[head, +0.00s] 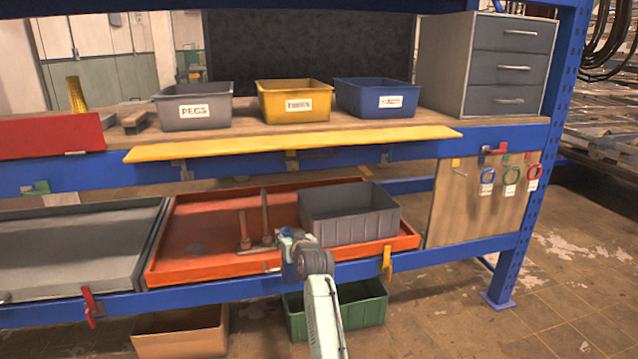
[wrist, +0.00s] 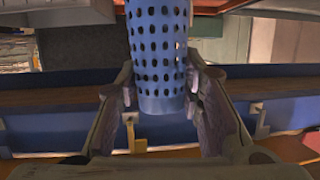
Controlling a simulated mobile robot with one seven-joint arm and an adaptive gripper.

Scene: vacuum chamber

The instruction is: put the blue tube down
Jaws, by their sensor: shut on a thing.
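The blue tube (wrist: 157,50) is a cylinder with rows of dark holes. In the wrist view it stands between the two fingers of my gripper (wrist: 160,82), which is shut on it. The tube's upper end runs out of that picture. In the head view my gripper (head: 290,244) is at the front of the orange tray (head: 190,267) on the lower shelf, left of the grey bin there. The tube cannot be made out clearly in the head view, where my arm covers the area. I cannot tell whether the tube touches anything besides the fingers.
A grey bin (head: 350,215) and two upright-handled tools (head: 243,230) stand in the orange tray, close to my gripper. A grey tray (head: 80,255) lies to the left, looking empty. Grey, yellow and blue bins (head: 375,98) line the upper shelf. Green bin (head: 362,306) below.

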